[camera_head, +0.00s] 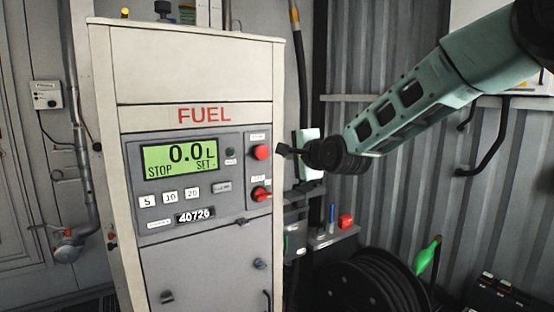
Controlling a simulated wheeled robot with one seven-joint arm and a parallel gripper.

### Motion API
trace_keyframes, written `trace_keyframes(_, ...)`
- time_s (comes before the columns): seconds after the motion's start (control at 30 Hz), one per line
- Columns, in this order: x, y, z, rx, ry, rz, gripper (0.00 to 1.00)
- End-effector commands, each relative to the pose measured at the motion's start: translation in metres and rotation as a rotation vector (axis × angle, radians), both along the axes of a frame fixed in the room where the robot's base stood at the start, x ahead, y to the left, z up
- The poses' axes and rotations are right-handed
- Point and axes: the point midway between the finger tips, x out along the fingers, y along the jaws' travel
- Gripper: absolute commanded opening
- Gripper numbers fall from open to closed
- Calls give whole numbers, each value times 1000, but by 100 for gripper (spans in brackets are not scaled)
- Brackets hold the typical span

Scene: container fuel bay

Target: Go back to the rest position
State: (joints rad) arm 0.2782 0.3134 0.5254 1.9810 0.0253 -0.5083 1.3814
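My arm reaches in from the upper right in the head view. My gripper (284,150) is at its end, small and dark, pointing left. It is beside the upper red button (261,152) on the fuel dispenser's (182,70) panel, with a small gap between them in the picture. I cannot tell whether its fingers are open or shut, and I see nothing held in it. The green display (180,158) reads 0.0 L, STOP and SET -. A red knob (261,194) sits below the button.
A hose reel (375,285) stands at lower right, with a green nozzle-like part (427,255) beside it. A small shelf (333,237) with a red item (346,221) is below my arm. A corrugated wall (385,215) is behind. A pipe (84,150) runs down at left.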

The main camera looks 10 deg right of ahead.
Motion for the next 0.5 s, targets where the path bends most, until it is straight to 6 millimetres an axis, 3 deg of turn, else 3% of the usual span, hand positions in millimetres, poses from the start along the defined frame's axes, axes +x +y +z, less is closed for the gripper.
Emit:
trace_keyframes(0.17, -40, 44, -32, -202, 104, 130, 0)
trace_keyframes(0.3, -113, 90, -79, -513, 238, 357, 0)
trace_keyframes(0.4, -176, 109, -113, -742, 319, 557, 0)
trace_keyframes(0.5, -243, 116, -142, -960, 383, 782, 0)
